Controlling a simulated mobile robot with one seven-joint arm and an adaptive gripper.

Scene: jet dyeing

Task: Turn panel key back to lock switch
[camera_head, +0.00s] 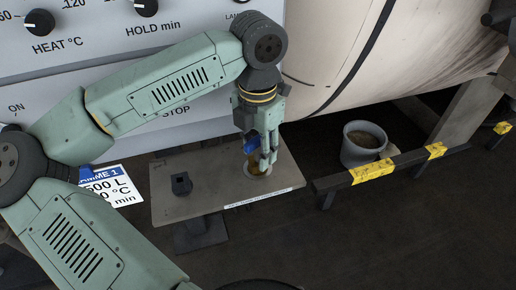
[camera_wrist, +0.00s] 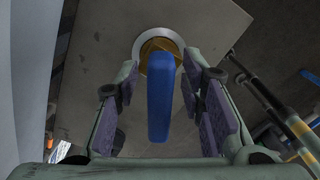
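A blue handle (camera_wrist: 160,98), which looks like the panel key, stands on a round brass fitting (camera_wrist: 160,48) with a pale ring around it. In the head view the blue handle (camera_head: 250,147) is partly hidden by my gripper (camera_head: 262,150). The fitting sits near the right side of a small grey plate (camera_head: 215,185). My gripper points down over it. In the wrist view the purple finger pads of my gripper (camera_wrist: 162,110) stand on both sides of the handle, with a visible gap on each side. The handle lies lengthwise between them.
A small black block (camera_head: 181,183) stands on the left part of the plate. A white and blue card (camera_head: 115,188) is beside it. A grey bucket (camera_head: 364,144) and a black-yellow rail (camera_head: 372,172) are to the right. The large pale vessel (camera_head: 375,45) is behind.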

